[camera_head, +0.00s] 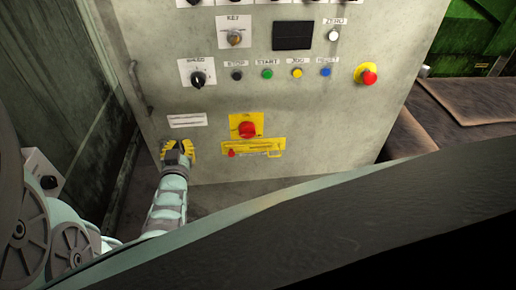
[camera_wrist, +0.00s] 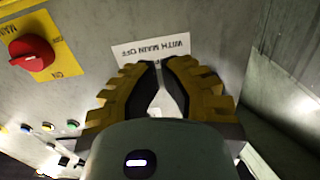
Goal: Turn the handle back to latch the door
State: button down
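The grey cabinet door (camera_head: 300,110) fills the middle of the head view and looks closed. A slim dark handle (camera_head: 138,88) stands upright near its left edge; whether it is latched cannot be told. My gripper (camera_head: 178,147) is below and right of that handle, in front of the door's lower left part. In the wrist view, the yellow fingers of my gripper (camera_wrist: 159,65) curve inward and their tips meet. No object shows between them. The handle is not visible in the wrist view.
A red rotary switch (camera_head: 247,130) on a yellow plate is right of my gripper; it also shows in the wrist view (camera_wrist: 32,53). A white label (camera_head: 187,120) lies just above the gripper. Buttons and a red emergency stop (camera_head: 369,77) are higher. A dark green wall (camera_head: 60,90) is left.

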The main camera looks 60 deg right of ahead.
jog(key=w+d, duration=0.1)
jog(key=w+d+f+b, duration=0.1)
jog(key=shift+w+d, duration=0.2)
jog(key=shift+d, duration=0.15)
notch_tip(320, 180, down, 2)
jog(key=shift+f+b, duration=0.1)
jog(key=shift+b, duration=0.55)
jog(key=shift+w+d+f+b, duration=0.15)
jog(key=shift+w+f+b, duration=0.05)
jog(key=shift+f+b, duration=0.15)
jog(key=shift+f, duration=0.15)
jog(key=shift+s+f+b, duration=0.1)
jog(key=shift+f+b, duration=0.05)
jog(key=shift+b, duration=0.2)
